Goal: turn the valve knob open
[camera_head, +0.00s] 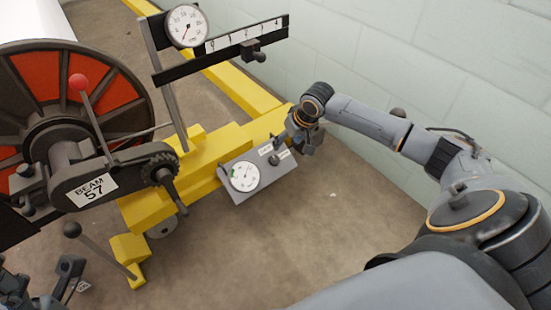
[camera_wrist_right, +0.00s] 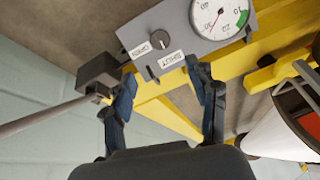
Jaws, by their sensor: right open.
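The valve knob (camera_head: 274,160) is a small dark knob on a grey gauge panel (camera_head: 277,176), which is mounted on the yellow frame. In the right wrist view the knob (camera_wrist_right: 157,40) sits between an OPEN label and a SHUT label. Its pointer direction is too small to read surely. My right gripper (camera_head: 298,146) is beside the knob at the panel's upper right. In the wrist view its fingers (camera_wrist_right: 164,88) are spread and empty, with the knob beyond the gap, apart from them. My left gripper (camera_head: 70,272) shows partly at the lower left; its opening is unclear.
A white dial (camera_head: 244,176) with a green zone is on the panel. A beam drum (camera_head: 60,100) with a red-knobbed lever stands left. A scale bar (camera_head: 245,35) with a sliding weight (camera_head: 253,50) is above. A pale block wall (camera_head: 450,60) bounds the right. Floor below the panel is clear.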

